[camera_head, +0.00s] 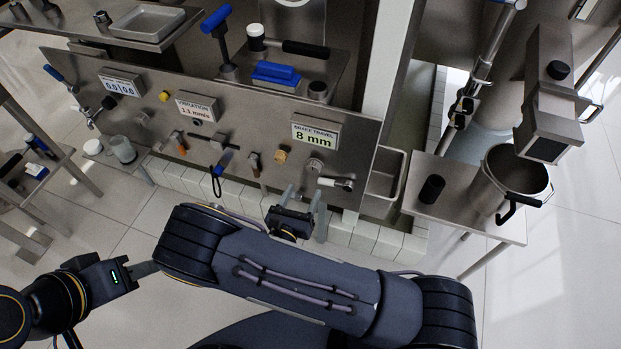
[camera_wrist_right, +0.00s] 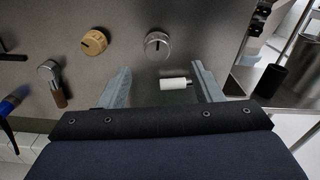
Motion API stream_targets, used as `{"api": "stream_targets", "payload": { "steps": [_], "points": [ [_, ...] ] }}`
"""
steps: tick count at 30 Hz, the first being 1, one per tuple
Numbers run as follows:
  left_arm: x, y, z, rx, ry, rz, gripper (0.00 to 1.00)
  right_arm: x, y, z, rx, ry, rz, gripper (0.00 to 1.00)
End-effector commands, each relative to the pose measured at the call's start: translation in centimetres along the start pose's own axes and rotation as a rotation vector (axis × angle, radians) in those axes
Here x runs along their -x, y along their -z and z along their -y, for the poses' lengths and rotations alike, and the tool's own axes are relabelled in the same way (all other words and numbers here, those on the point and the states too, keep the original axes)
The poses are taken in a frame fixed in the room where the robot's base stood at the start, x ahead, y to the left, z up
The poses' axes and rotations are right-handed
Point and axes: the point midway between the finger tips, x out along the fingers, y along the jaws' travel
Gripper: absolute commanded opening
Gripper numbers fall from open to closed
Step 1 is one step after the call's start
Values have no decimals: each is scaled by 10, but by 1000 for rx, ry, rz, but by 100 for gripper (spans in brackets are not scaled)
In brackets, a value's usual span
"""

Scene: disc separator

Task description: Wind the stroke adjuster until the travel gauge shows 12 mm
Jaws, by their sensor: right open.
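The travel gauge (camera_head: 315,133), labelled BRAKE TRAVEL, reads 8 mm on the steel panel. Below it is a round silver knob (camera_head: 315,165) with a white handle (camera_head: 327,182) just under it, likely the stroke adjuster. In the right wrist view the knob (camera_wrist_right: 157,43) lies ahead, and the white handle (camera_wrist_right: 175,83) shows between the fingers. My right gripper (camera_head: 302,198) is open and empty, in front of the panel; contact with the handle cannot be told. My left gripper (camera_head: 140,270) is low at the left, away from the panel, its opening unclear.
A yellow-brown knob (camera_head: 281,155) and a wooden-handled valve (camera_head: 254,162) sit left of the silver knob. A blue-handled lever (camera_head: 222,165) is further left. A steel bin (camera_head: 386,178) and a side table (camera_head: 430,218) with a black cylinder (camera_head: 431,189) stand right.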

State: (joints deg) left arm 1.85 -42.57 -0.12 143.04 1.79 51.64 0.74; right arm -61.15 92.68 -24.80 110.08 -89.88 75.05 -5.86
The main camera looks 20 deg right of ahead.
Motion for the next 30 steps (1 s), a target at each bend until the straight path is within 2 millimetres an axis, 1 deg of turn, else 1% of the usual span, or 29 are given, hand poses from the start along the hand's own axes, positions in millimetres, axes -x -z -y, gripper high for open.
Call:
{"api": "stream_targets", "payload": {
  "steps": [2, 4, 12, 16, 20, 27, 29, 30],
  "points": [
    [-1, 0, 0, 0, 0, 0, 36, -3, 3, -3, 15, -18, 14, 59],
    [-1, 0, 1, 0, 0, 0, 36, -11, 3, -4, 17, -20, 16, 59],
    [-3, -1, 1, 0, 0, 0, 36, -54, 2, -4, 14, -17, 13, 59],
    [-3, -2, 2, 0, 0, 0, 36, -69, 2, -4, 13, -18, 12, 59],
    [-4, -2, 2, 0, 0, 0, 36, -76, 2, -4, 13, -17, 12, 59],
    [-3, -2, 2, 0, 0, 0, 36, -76, 2, -4, 14, -18, 12, 59],
    [-3, -2, 2, 0, 0, 0, 36, -76, 2, -4, 14, -18, 12, 53],
    [-3, -2, 2, 0, 0, 0, 36, -76, 2, -4, 14, -18, 12, 48]
  ]
}}
